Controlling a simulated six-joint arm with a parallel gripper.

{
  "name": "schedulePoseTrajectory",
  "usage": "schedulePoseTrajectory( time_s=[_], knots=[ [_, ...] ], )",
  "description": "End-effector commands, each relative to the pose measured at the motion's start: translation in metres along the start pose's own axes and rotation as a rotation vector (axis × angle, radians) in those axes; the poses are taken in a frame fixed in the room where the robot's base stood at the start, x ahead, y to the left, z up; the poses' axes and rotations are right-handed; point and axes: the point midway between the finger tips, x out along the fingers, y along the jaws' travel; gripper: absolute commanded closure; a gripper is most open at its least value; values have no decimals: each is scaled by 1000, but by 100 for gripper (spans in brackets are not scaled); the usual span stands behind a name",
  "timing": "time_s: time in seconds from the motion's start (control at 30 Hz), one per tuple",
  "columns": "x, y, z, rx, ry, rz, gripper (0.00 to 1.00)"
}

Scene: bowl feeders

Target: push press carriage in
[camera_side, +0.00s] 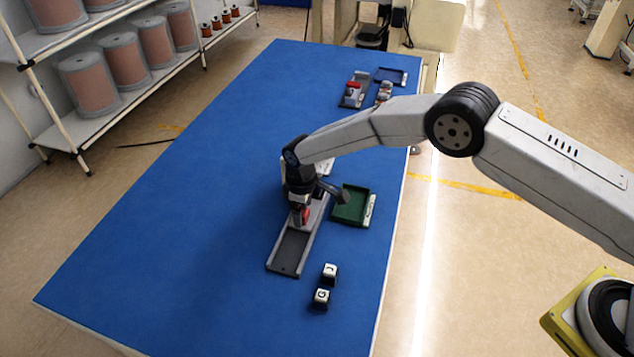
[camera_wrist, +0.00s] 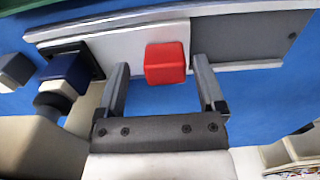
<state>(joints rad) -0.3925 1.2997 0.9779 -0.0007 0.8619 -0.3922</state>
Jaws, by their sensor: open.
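The press carriage is a light grey plate (camera_wrist: 122,48) with a red block (camera_wrist: 165,63) on top. It sits on a long dark grey rail (camera_side: 289,252), whose near stretch is bare in the side view. In the side view the red block (camera_side: 305,215) shows just under my gripper (camera_side: 303,207), which partly hides the carriage. In the wrist view my gripper (camera_wrist: 161,68) is open, with one finger on each side of the red block. Gaps show between the fingers and the block. The rail's far end is partly hidden behind my wrist.
A green tray (camera_side: 352,222) stands right of the rail. A second grey fixture (camera_side: 354,90) and a blue tray (camera_side: 399,72) are at the back. The blue table's left side is clear.

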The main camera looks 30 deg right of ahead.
Motion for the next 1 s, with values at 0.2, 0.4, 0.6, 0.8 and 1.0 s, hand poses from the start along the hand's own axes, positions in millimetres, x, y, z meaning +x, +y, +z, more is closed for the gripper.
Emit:
schedulePoseTrajectory(
  time_s=[0.2, 0.4, 0.6, 0.8, 1.0],
  knots=[
    [-21, 0, 0, 0, 2, 1, 12],
    [-46, 1, 0, 0, 2, 1, 12],
    [-65, 1, 0, 0, 1, 1, 12],
    [-71, 1, 0, 0, 1, 1, 12],
    [-71, 1, 0, 0, 0, 1, 12]
  ],
)
